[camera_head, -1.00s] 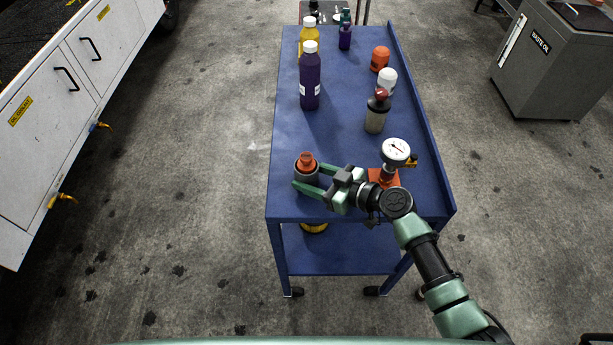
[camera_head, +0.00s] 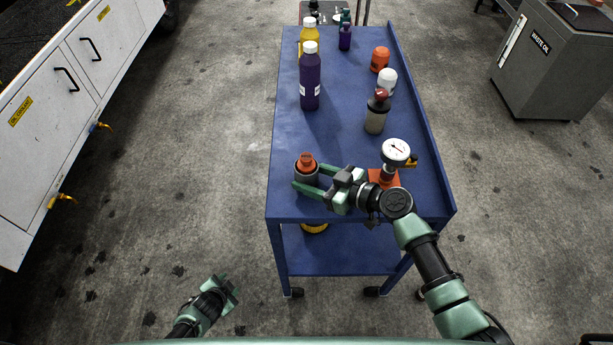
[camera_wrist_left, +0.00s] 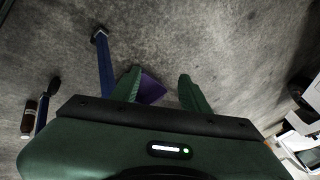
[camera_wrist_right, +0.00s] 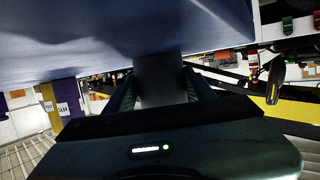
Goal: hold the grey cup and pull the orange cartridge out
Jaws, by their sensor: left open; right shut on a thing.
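The grey cup (camera_head: 306,174) stands on the blue cart near its front left corner. The orange cartridge (camera_head: 306,161) sits in the cup, with its top showing above the rim. My right gripper (camera_head: 307,184) is shut on the cup from the right, one finger on each side. In the right wrist view the cup (camera_wrist_right: 160,80) is a dark shape between the fingers. My left gripper (camera_head: 233,287) is open and empty, low at the front left, away from the cart top. Its fingers show apart in the left wrist view (camera_wrist_left: 163,88).
The cart's left side is clear floor.

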